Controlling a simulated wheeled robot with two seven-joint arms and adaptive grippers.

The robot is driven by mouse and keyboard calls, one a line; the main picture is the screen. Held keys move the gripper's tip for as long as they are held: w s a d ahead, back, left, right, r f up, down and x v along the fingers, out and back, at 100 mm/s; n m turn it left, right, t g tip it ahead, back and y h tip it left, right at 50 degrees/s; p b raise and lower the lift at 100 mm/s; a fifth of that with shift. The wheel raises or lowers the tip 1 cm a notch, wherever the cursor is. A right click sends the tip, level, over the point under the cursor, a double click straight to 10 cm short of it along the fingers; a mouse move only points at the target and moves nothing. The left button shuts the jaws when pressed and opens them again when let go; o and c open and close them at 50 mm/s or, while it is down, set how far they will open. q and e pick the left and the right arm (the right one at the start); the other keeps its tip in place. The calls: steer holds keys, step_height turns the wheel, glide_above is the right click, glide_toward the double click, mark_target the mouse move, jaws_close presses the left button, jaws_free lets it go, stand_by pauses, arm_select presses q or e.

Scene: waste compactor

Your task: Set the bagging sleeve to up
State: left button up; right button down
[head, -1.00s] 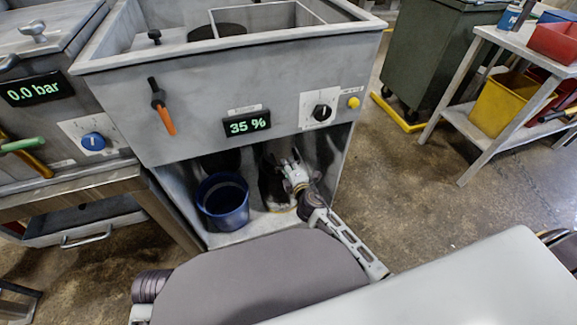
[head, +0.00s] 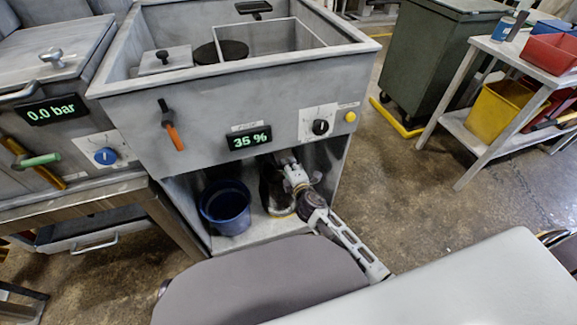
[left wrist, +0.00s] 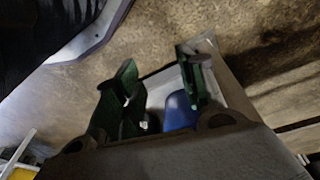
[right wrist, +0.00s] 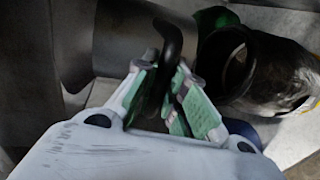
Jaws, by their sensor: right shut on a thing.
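In the right wrist view, a dark grey cylinder (right wrist: 112,45), which seems to be the bagging sleeve, carries a black curved handle (right wrist: 172,38). My right gripper (right wrist: 166,78) is shut on this handle, with its green pads on both sides of it. In the head view my right gripper (head: 283,162) is inside the open bay under the compactor (head: 235,90), and the sleeve is mostly hidden in shadow there. My left gripper (left wrist: 160,82) shows only in the left wrist view, with its fingers apart and nothing between them.
A blue bucket (head: 226,206) stands in the bay left of my right arm. A dark-mouthed, shiny object (right wrist: 275,72) lies right of my right gripper. The front panel has an orange-handled lever (head: 173,127) and a display reading 35 %.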

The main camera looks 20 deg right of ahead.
steer(key=shift+w+d+r+p, duration=0.15)
steer(key=shift+r+p, duration=0.8)
steer(key=shift+r, duration=0.5)
arm_select(q)
step_height(320, 180, down, 7)
steer(key=s+a+p, duration=0.1)
steer(key=a, duration=0.1)
steer(key=shift+s, duration=0.2)
arm_select(e)
steer(key=shift+r, duration=0.65)
steer(key=c, duration=1.5)
jaws_free()
arm_select(q)
steer(key=shift+d, duration=0.1)
arm_select(e)
steer(key=shift+o, duration=0.2)
steer(key=shift+f, duration=0.15)
steer(key=shift+f, duration=0.1)
steer(key=shift+s, duration=0.25)
steer(key=v, duration=1.1)
steer(key=shift+s, duration=0.3)
